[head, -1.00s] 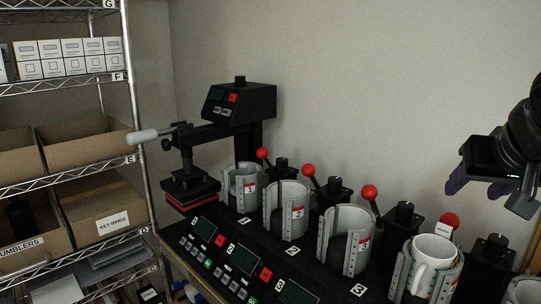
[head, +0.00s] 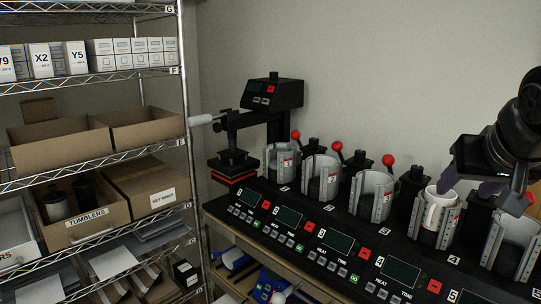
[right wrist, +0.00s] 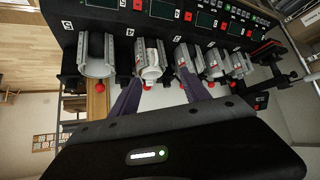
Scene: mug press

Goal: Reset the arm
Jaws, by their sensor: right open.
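A white mug (head: 436,212) stands in the grey clamp of mug press 4 (head: 447,232). It also shows in the right wrist view (right wrist: 151,66), left of the picture's middle. My right gripper (head: 482,188) is open and empty, above and behind the row of presses, close to the mug in the picture but apart from it. In the right wrist view its two dark purple fingers (right wrist: 160,96) are spread, pointing towards the presses. My left gripper is not in view.
Empty press clamps stand left of the mug, such as press 3 (head: 374,197), with red-knobbed levers. A flat heat press (head: 232,165) stands at the far left end. A wire shelf (head: 95,190) with boxes and tumblers fills the left side. The wall above is clear.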

